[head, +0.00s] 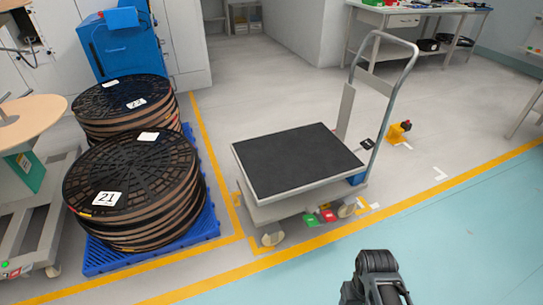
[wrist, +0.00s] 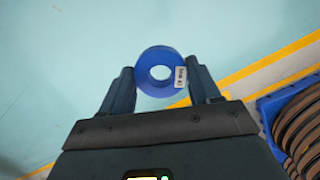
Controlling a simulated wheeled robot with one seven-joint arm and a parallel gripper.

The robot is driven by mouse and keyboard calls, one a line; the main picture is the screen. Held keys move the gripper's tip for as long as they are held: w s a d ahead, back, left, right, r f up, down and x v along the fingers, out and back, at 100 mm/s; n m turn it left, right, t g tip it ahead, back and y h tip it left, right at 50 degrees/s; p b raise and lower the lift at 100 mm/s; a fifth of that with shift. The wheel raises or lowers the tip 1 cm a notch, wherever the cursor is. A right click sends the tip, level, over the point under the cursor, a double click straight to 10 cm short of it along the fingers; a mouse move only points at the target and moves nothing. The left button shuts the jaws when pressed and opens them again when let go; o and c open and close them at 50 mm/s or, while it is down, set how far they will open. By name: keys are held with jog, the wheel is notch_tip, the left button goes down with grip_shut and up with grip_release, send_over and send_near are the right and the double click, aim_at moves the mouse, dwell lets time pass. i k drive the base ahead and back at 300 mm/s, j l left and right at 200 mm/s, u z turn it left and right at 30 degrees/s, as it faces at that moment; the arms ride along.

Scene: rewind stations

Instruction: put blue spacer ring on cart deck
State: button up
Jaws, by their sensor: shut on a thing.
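The blue spacer ring (wrist: 145,77) is between the two fingers of my gripper (wrist: 161,80) in the wrist view. The ring has a round hole and a small white label with dark print on its right side. My gripper is shut on it, and floor shows behind it. In the head view part of my arm shows at the bottom, right of centre; the ring and the fingertips cannot be made out there. The cart deck (head: 295,160) is a black flat top with a grey rim, in the middle of the head view. The deck is bare.
The cart has a tall grey handle (head: 404,75) at its back right. Stacks of black reels (head: 135,190) stand on a blue pallet (head: 205,228) at left. Small red and green pedals (head: 328,215) lie under the cart. Teal floor (head: 450,235) in front is clear.

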aim_at(284, 167)
jog(key=i+u, duration=0.25)
jog(key=i, duration=0.3)
jog(key=i+u, duration=0.25)
jog(key=i, duration=0.3)
jog(key=i+l+u, duration=0.25)
jog(key=i, duration=0.3)
jog(key=i+l, duration=0.15)
jog(key=i, duration=0.5)
